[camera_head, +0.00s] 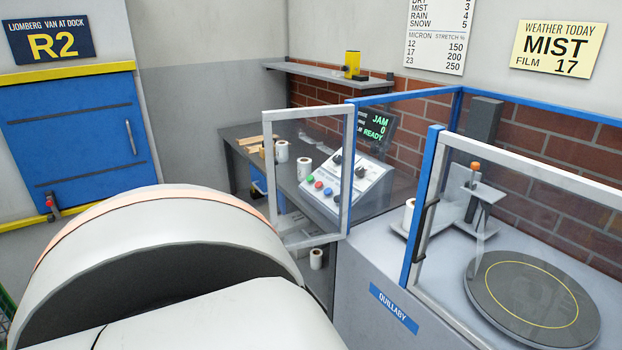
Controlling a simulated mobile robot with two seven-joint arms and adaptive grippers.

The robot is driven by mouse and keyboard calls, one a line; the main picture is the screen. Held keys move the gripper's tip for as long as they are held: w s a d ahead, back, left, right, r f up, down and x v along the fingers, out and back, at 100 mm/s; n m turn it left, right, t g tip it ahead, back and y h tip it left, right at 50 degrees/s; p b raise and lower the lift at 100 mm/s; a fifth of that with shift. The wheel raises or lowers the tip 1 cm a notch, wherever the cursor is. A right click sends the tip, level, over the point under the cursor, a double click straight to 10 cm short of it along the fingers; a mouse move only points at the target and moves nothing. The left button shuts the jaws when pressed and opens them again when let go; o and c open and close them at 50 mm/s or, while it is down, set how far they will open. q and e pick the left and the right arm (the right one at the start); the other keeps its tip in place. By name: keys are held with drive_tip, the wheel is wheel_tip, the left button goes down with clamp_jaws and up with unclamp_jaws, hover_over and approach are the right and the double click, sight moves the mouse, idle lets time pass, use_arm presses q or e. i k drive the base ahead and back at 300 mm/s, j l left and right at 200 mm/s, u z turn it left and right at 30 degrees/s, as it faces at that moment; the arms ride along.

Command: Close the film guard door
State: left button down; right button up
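A clear panel in a grey frame (349,170) stands out to the left of the blue guard frame (403,95), at the left end of the film machine. A second clear grey-framed panel (530,165) meets a blue post (424,205) on the right, with a black handle (424,218) beside that post. Between the two panels there is a gap. I cannot tell for certain which panel is the film guard door. Neither of my grippers is in view.
Inside the guard are a dark round turntable (532,300) and a film carriage (470,205). A control console (345,190) and white rolls (304,168) sit on a bench behind the left panel. A blue dock door (75,135) is at far left.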

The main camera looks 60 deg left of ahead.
sight(271, 162)
drive_tip(key=j+z, duration=0.1)
drive_tip(key=j, duration=0.5)
drive_tip(key=k+j+z, duration=0.1)
drive_tip(key=j, duration=0.5)
drive_tip(key=k+j+z, duration=0.1)
drive_tip(key=j, duration=0.5)
drive_tip(key=k+j+z, duration=0.1)
drive_tip(key=j, duration=0.45)
drive_tip(key=k+j+z, duration=0.1)
drive_tip(key=j, duration=0.5)
drive_tip(key=k+j+z, duration=0.1)
drive_tip(key=j, duration=0.45)
drive_tip(key=k+j+z, duration=0.1)
drive_tip(key=j, duration=0.45)
drive_tip(key=k+j+z, duration=0.1)
drive_tip(key=k+j, duration=0.2)
drive_tip(key=j, duration=0.25)
drive_tip(key=k+j+z, duration=0.2)
drive_tip(key=k+l, duration=0.05)
